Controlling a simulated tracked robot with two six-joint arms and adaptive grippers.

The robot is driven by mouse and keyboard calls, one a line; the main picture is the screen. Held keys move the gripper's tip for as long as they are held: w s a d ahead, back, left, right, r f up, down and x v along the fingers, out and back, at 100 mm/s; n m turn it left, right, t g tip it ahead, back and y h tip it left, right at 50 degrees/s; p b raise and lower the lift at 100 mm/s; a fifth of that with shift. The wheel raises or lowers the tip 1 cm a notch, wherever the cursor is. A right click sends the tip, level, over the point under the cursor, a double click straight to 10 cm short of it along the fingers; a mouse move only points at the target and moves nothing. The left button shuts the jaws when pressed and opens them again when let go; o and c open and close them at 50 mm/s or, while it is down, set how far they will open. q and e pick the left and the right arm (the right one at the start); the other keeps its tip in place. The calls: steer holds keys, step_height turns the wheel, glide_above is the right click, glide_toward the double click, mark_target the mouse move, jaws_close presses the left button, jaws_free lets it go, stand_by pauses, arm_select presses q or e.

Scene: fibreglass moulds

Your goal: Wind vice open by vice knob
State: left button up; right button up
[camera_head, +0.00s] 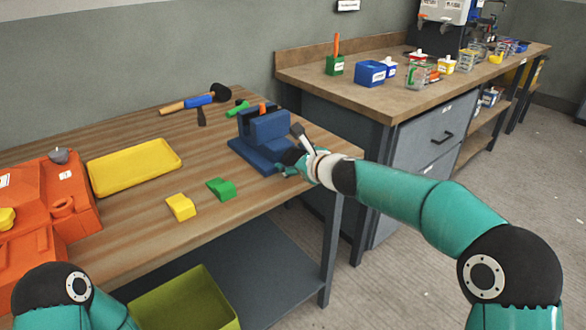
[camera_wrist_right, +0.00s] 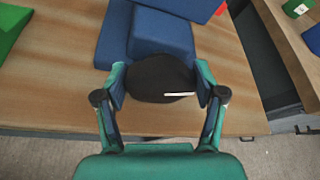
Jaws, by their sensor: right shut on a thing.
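The blue vice (camera_head: 262,139) stands on the wooden workbench near its right end. A small orange piece (camera_head: 262,108) shows between its jaws. The vice body also fills the top of the right wrist view (camera_wrist_right: 150,38). The black vice knob (camera_wrist_right: 160,78) is on the vice's near side. My right gripper (camera_wrist_right: 160,88) is shut on the knob, with one finger on each side and a white mark on the knob between them. In the head view my right gripper (camera_head: 287,166) partly hides the knob. My left gripper is out of view; only part of my left arm shows at the bottom left.
A green block (camera_head: 221,189) and a yellow block (camera_head: 181,207) lie left of the vice. A yellow tray (camera_head: 134,167), an orange mould (camera_head: 40,208) and a mallet (camera_head: 195,102) are further left and back. A second bench (camera_head: 390,98) stands close on the right.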

steer(key=shift+s+a+f, duration=0.1)
steer(key=shift+f, duration=0.1)
stand_by(0.4)
steer(key=o, duration=0.9)
steer(key=shift+o, duration=1.2)
steer(key=shift+r, duration=0.15)
